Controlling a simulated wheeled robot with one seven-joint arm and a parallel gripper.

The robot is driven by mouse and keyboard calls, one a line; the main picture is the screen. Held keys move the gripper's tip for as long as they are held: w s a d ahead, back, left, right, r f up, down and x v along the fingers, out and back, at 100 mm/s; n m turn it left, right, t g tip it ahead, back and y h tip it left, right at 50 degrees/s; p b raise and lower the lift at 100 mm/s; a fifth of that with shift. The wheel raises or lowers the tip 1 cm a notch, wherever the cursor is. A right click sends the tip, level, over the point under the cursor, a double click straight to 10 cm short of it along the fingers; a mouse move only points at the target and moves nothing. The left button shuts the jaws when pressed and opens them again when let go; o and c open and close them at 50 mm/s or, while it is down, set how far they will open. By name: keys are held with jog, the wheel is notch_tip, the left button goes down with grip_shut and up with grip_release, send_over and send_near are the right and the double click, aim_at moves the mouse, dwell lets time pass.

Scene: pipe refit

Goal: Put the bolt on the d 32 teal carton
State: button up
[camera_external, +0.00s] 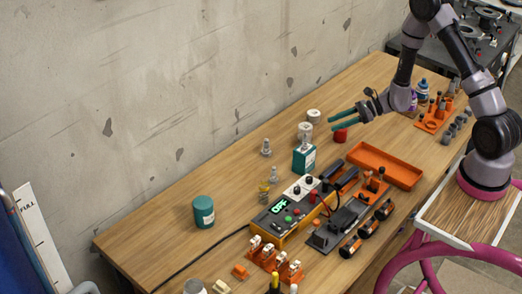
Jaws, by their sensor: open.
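The teal carton (304,160) with a pale label stands on the wooden table, behind the orange-yellow control box. A small grey bolt-like piece (307,143) shows upright at its top; it appears to rest on the carton, though the view is small. Another grey bolt-like piece (266,148) stands on the table to the left of the carton. My gripper (332,122) is open, with two teal fingers pointing left. It is above the table, up and right of the carton, and nothing shows between the fingers.
A red round object (340,135) is just below my gripper. White rolls (313,116) stand behind the carton. An orange tray (385,166) lies to the right. The control box (290,207) is in front, and a teal canister (203,212) stands at left. The table's left rear is clear.

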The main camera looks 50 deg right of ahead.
jog(key=s+a+r+n+g, duration=0.35)
jog(key=s+r+n, duration=0.25)
jog(key=r, duration=0.4)
jog(key=s+a+r+n+g, duration=0.35)
jog(key=s+r+n, duration=0.3)
jog(key=r, duration=0.45)
jog(key=s+d+r+n+t+h, duration=0.2)
jog(key=s+d+r+n+h, duration=0.1)
jog(key=s+r, duration=0.3)
jog(key=s+d+r+n+t+h, duration=0.3)
jog(key=s+r+n+h, duration=0.2)
jog(key=s, duration=0.5)
jog(key=shift+s+d+r+n, duration=0.25)
jog(key=shift+d+r+n, duration=0.15)
jog(key=shift+r+n, duration=0.35)
